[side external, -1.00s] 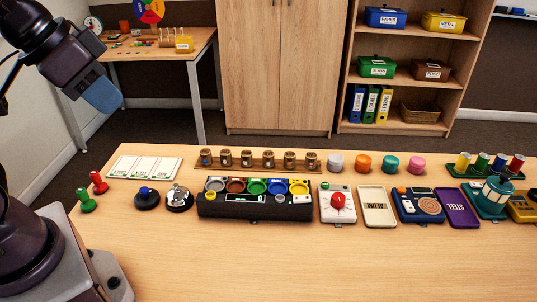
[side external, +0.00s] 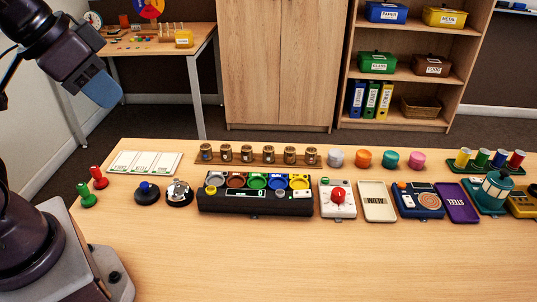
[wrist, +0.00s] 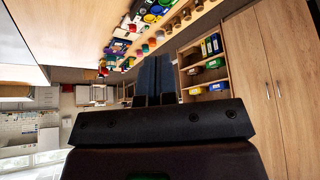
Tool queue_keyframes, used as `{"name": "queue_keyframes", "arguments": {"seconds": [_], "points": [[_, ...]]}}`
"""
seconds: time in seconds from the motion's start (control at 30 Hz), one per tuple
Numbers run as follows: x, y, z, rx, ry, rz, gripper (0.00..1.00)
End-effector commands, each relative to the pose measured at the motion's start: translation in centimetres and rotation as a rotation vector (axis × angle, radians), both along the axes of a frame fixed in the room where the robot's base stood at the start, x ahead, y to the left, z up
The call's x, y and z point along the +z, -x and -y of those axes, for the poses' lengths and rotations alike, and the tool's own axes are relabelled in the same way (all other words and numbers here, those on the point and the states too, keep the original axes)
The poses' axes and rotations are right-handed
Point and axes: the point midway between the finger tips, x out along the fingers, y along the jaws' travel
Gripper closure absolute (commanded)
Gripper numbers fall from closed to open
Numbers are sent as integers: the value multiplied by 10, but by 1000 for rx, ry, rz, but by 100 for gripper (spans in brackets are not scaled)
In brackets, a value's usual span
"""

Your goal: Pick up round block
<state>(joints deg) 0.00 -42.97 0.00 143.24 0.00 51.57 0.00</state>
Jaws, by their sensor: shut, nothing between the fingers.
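Several round pieces stand in a row at the back of the table: a grey one (side external: 336,158), an orange one (side external: 363,158), a teal one (side external: 390,160) and a pink one (side external: 416,161). I cannot tell which is the round block. My gripper (side external: 108,98), with blue fingers, is high above the table's left end, well apart from these pieces. In the wrist view the fingers (wrist: 154,82) lie close together with nothing seen between them. Small objects on the table show in that view's upper part, too small to tell apart.
A black tray with coloured round cups (side external: 255,200) stands mid-table. A bell (side external: 179,193), a red-knob dial (side external: 338,198) and a teal lantern (side external: 495,190) stand nearby. Red (side external: 98,178) and green (side external: 86,195) pegs are at the left. The table's front (side external: 330,260) is clear.

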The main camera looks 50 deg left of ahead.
Motion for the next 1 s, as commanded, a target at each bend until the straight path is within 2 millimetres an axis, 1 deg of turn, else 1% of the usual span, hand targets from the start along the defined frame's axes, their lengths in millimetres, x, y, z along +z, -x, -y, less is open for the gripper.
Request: {"name": "queue_keyframes", "arguments": {"seconds": [0.03,0.07,0.1,0.17,0.2,0.23,0.5,0.57,0.67,0.77,0.87,1.0], "points": [[0,0,0,0,0,0,93],[0,0,0,0,0,0,86],[0,0,0,0,0,0,77],[0,0,0,0,0,0,63],[0,0,0,0,0,0,54],[0,0,0,0,0,0,52],[-1,0,0,-1,0,-7,52],[-6,-2,0,-1,0,-33,52],[-21,-9,0,1,4,-112,52],[-33,-26,-2,11,14,-201,52],[-46,-54,-6,30,24,-267,52],[-69,-98,-12,72,37,-326,52]]}}
